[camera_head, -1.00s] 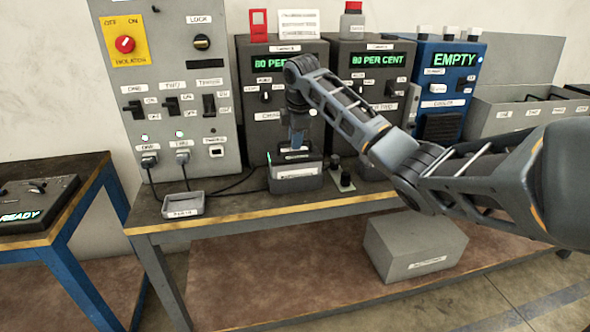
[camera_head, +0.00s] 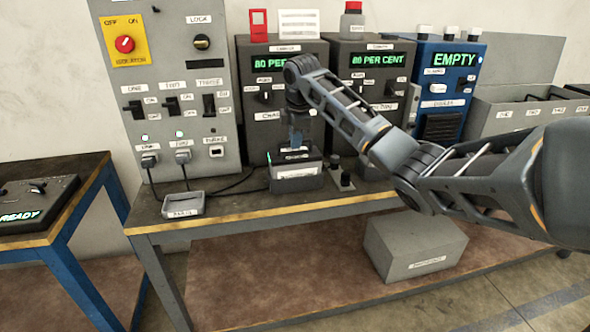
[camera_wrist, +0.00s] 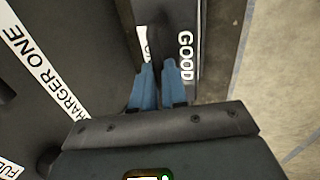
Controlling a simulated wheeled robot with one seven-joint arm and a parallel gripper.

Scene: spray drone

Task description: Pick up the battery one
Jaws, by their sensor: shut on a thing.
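The dark battery (camera_head: 296,157) sits in a boxy holder (camera_head: 297,185) with a white label, on the bench in front of the left charger. My gripper (camera_head: 297,142) points down from above at the top of the battery. In the wrist view my gripper's two blue fingers (camera_wrist: 158,78) are close together on a dark part of the battery, beside a surface with a white GOOD label (camera_wrist: 187,57). The part between the fingers is mostly hidden. I cannot tell whether the battery is lifted from the holder.
Two dark chargers reading 80 PER CENT (camera_head: 372,62) stand behind, with a blue EMPTY unit (camera_head: 447,85) to the right. A grey switch panel (camera_head: 168,85) is left, its cables crossing the bench near a small tray (camera_head: 183,204). A small knobbed box (camera_head: 343,181) is close right.

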